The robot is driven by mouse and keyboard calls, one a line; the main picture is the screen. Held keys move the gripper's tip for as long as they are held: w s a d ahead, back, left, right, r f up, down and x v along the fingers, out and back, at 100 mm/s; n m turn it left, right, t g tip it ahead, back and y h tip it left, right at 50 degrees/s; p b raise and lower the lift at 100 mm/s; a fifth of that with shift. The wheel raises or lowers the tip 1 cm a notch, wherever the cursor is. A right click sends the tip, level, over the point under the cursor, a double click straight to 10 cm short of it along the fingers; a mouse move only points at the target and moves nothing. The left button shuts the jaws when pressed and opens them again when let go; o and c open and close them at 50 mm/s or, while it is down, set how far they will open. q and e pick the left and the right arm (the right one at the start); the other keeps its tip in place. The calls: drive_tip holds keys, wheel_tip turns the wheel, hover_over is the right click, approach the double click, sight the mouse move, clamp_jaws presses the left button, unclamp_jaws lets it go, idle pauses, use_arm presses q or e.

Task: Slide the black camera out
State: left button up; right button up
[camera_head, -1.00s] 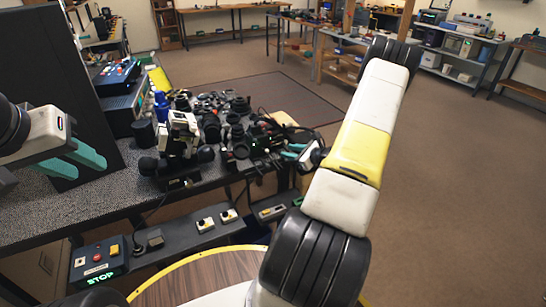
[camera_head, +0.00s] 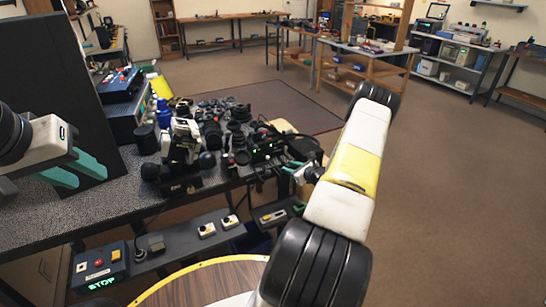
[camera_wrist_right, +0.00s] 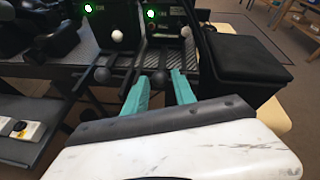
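In the head view, my right gripper (camera_head: 291,165) is at the right end of the bench, beside a dark unit with green lights (camera_head: 262,150). In the right wrist view, its two teal fingers (camera_wrist_right: 160,86) are apart. A dark ball knob (camera_wrist_right: 160,78) shows between or just beyond their tips; I cannot tell if they touch it. Behind it stand black units with green lights (camera_wrist_right: 166,22); I cannot tell which is the black camera. My left gripper (camera_head: 92,177) has its teal fingers apart and is empty, beside a black panel at the left.
Several dark cameras and lenses (camera_head: 236,118) crowd the bench. A white-and-black device (camera_head: 181,140) stands at the front. A black padded box (camera_wrist_right: 244,60) is right of my right fingers. A control box with a STOP display (camera_head: 99,268) is at lower left. The floor at right is clear.

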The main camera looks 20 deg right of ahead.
clamp_jaws()
idle(1.4)
